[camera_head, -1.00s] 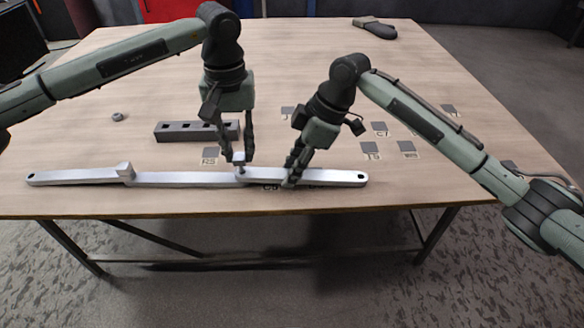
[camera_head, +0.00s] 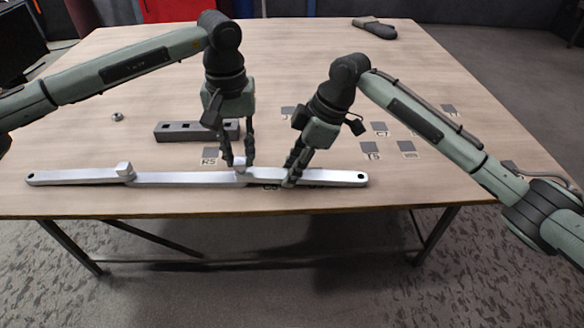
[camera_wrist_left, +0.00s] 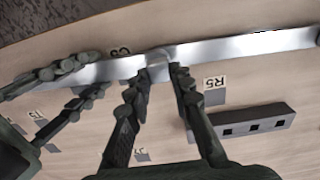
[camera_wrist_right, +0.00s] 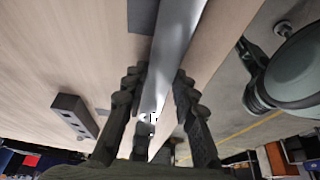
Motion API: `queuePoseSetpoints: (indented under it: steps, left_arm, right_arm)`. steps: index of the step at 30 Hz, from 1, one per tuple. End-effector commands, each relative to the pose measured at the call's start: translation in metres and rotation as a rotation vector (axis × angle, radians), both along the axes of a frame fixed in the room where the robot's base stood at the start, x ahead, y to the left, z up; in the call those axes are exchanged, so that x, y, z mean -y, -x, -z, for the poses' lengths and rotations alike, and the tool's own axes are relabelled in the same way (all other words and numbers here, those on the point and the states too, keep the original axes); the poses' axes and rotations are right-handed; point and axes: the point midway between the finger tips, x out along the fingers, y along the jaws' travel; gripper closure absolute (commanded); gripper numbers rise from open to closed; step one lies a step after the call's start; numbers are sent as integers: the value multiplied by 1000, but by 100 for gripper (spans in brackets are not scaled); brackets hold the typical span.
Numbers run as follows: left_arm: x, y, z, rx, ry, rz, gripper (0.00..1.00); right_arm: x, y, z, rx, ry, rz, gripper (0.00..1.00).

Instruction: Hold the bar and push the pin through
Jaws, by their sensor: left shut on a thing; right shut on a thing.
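The pale metal bar (camera_head: 325,178) lies along the table's front part, its left end meeting a second bar (camera_head: 185,180). My right gripper (camera_head: 291,178) is shut on the right bar; in the right wrist view the bar (camera_wrist_right: 174,50) runs between its fingers. My left gripper (camera_head: 237,164) points down at the overlap, shut on the silvery pin (camera_head: 240,166). The pin's head (camera_wrist_left: 157,58) shows between the fingertips in the left wrist view. The pin's shank is not visible, and its depth in the bars cannot be told.
A similar block-shaped head (camera_head: 124,169) stands at the left joint with a third bar (camera_head: 75,179). A grey block with square holes (camera_head: 180,132) lies behind the bars. A small nut (camera_head: 117,117) is at left. A dark object (camera_head: 375,27) lies far back.

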Motion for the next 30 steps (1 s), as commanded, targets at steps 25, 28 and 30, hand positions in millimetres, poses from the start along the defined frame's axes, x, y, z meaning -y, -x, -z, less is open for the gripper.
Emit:
queuePoseSetpoints:
  steps: [25, 28, 30]
  left_arm:
    - [0, -1, 11, 1, 0, 0, 100]
    - [0, 0, 10, 1, 0, 0, 100]
    - [0, 0, 10, 1, 0, 0, 75]
  right_arm:
    - [0, 0, -1, 1, -1, 0, 100]
    - [0, 0, -1, 1, -1, 0, 100]
    - [0, 0, -1, 1, -1, 0, 100]
